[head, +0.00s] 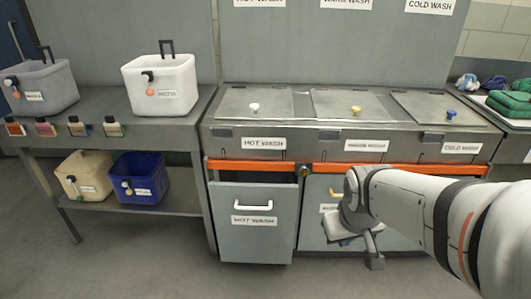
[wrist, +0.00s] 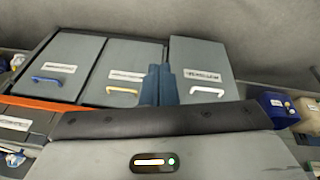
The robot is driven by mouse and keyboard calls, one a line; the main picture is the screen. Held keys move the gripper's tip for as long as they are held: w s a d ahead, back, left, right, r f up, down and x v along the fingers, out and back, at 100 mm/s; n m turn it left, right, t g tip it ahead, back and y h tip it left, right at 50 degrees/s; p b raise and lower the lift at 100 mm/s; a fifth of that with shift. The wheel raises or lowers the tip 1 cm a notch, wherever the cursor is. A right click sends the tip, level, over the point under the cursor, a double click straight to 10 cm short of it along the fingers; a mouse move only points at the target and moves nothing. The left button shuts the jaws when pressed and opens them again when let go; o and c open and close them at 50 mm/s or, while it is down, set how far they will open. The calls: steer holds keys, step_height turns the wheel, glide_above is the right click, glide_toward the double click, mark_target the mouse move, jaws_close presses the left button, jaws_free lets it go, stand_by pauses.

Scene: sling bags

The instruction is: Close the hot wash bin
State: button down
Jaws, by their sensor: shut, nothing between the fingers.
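The hot wash bin (head: 250,222) is a grey front panel with a white handle and a HOT WASH label, at the lower left of the metal station. It stands forward of the frame, with a dark gap along its top edge. In the wrist view, where things appear upside down, the hot wash bin (wrist: 202,60) has its white handle at right and juts past its neighbours. My gripper (wrist: 159,85) is shut and empty, its two blue-grey fingers together in front of the gap between the hot wash bin and the yellow-handled bin. My arm partly hides the bins at right in the head view.
The yellow-handled bin (wrist: 125,65) and blue-handled bin (wrist: 62,62) sit beside it. An orange rail (head: 250,166) runs above the bins. A shelf table (head: 140,133) with several tubs stands at left. The floor in front of the hot wash bin is clear.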

steer(key=w+f+n+t+b, duration=0.2)
steer(key=w+f+n+b, duration=0.15)
steer(key=w, duration=0.45)
steer(key=w+f+n+t+b, duration=0.25)
steer(key=w+f, duration=0.25)
steer(key=w, duration=0.3)
steer(key=n+t+y+b, duration=0.5)
steer(key=n+y+b, duration=0.7)
steer(key=n, duration=0.7)
glide_toward(257, 200)
steer(key=a+r+y, duration=0.1)
steer(key=a+r, duration=0.3)
steer(key=w, duration=0.3)
steer(key=shift+w+f, duration=0.15)
steer(key=shift+w, duration=0.6)
